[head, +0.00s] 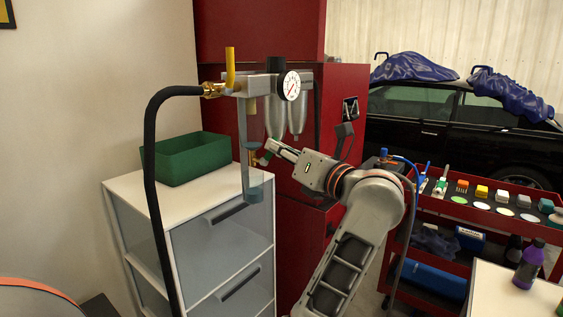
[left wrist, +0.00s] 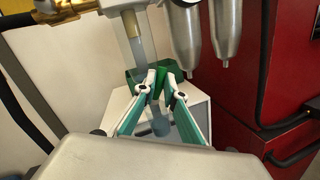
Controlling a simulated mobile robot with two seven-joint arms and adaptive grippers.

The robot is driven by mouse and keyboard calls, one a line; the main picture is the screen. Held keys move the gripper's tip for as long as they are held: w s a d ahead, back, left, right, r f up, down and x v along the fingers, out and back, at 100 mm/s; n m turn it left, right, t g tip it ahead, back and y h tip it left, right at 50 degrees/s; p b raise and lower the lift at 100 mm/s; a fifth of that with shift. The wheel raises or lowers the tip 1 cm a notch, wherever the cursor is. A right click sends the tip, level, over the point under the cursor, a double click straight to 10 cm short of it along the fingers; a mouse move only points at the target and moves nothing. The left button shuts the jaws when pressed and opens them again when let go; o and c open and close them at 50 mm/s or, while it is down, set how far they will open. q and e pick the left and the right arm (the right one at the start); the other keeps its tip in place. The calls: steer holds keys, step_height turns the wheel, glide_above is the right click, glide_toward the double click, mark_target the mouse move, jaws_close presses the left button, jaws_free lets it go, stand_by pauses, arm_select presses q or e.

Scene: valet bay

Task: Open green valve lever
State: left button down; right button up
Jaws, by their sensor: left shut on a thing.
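The green valve lever (head: 265,158) is a small green handle at the lower part of the pipe and filter assembly in the head view, close to a brass fitting. My left gripper (head: 271,148) reaches it from the right. In the left wrist view the two fingers of my left gripper (left wrist: 162,88) are closed in on the green lever (left wrist: 160,80), which shows between the fingertips. The fingers hide part of the lever, so its exact angle is hard to tell. My right gripper does not show.
A yellow lever (head: 230,66), a pressure gauge (head: 292,86) and metal filter bowls (head: 297,117) sit above. A black hose (head: 150,190) hangs left. A green bin (head: 185,160) stands on the white cabinet (head: 135,195). A red cart (head: 480,215) stands right.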

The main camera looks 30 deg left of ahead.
arm_select(q)
steer(key=shift+s+a+r+n+g+y+b, duration=0.15)
steer(key=shift+s+n+y+b, duration=0.25)
steer(key=shift+n+b, duration=0.95)
steer(key=shift+s+d+f+n+g+y+b, duration=0.15)
steer(key=shift+s+n+y+b, duration=0.2)
steer(key=shift+n+b, duration=0.95)
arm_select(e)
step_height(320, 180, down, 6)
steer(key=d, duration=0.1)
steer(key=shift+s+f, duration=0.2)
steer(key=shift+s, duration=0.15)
arm_select(q)
steer(key=shift+s+a+r+n, duration=0.1)
steer(key=shift+n, duration=0.25)
steer(key=c, duration=2.1)
jaws_free()
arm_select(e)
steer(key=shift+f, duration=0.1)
arm_select(q)
step_height(320, 180, up, 10)
